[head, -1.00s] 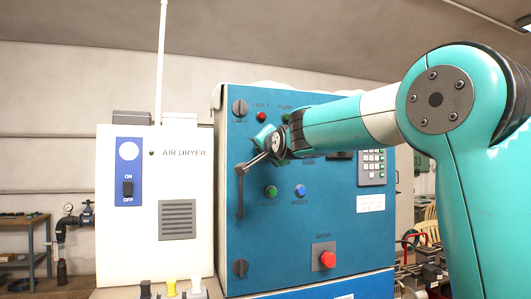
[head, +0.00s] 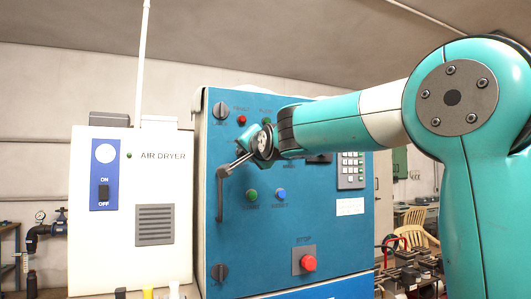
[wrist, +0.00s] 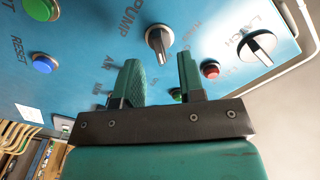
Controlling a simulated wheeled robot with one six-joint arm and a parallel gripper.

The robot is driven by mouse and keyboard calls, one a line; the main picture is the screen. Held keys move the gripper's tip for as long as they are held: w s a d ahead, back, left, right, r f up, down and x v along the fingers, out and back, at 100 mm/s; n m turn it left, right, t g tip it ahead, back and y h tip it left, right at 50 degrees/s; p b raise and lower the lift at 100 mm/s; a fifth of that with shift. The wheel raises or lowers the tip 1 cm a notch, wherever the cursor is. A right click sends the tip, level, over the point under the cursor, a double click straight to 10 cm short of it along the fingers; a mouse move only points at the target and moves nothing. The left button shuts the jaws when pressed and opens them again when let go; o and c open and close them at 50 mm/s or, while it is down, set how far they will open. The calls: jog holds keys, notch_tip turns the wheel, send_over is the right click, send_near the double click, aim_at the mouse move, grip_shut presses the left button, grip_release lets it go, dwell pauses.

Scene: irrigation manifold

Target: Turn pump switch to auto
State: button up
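The pump switch (wrist: 159,40) is a black rotary knob with a pale pointer on the blue panel, under the word PUMP in the wrist view. Partly hidden letters beside it look like the start of AUTO. My gripper (wrist: 158,60) is open and empty, its two teal fingers apart. The knob shows just beyond the fingertips, roughly in line with the gap between them. I cannot tell how much distance is left, but no contact shows. In the head view my gripper (head: 240,160) is in front of the panel's upper left part, and the switch is not clearly visible there.
A long dark handle (head: 221,195) is on the panel's left side, close below my gripper. The latch knob (wrist: 257,47), a red lamp (wrist: 210,70) and the blue reset button (wrist: 45,63) are nearby. The air dryer (head: 160,190) stands left; a red stop button (head: 309,263) is low down.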

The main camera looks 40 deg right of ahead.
jog(key=b+v, duration=1.4)
jog(key=shift+b, duration=0.4)
jog(key=a+f+n+g+y+p, duration=0.2)
jog(key=a+f+n+g+y, duration=0.4)
jog(key=f, duration=0.6)
jog(key=a+f+n+g+y+p, duration=0.1)
jog(key=a+f+n+p, duration=0.1)
jog(key=a+f+n, duration=0.55)
jog(key=s+a+f+n+g+y+p, duration=0.1)
jog(key=s+a+f+n+g, duration=0.2)
jog(key=s+f, duration=0.7)
jog(key=s+a+f+n+g+y+p, duration=0.1)
jog(key=s+a+f+g, duration=0.4)
jog(key=f, duration=0.7)
jog(key=s+n+g+p, duration=0.1)
jog(key=s+n+g, duration=0.1)
jog(key=s, duration=0.2)
jog(key=shift+s+a+p, duration=0.15)
jog(key=shift+s+p, duration=0.15)
jog(key=shift+s, duration=0.05)
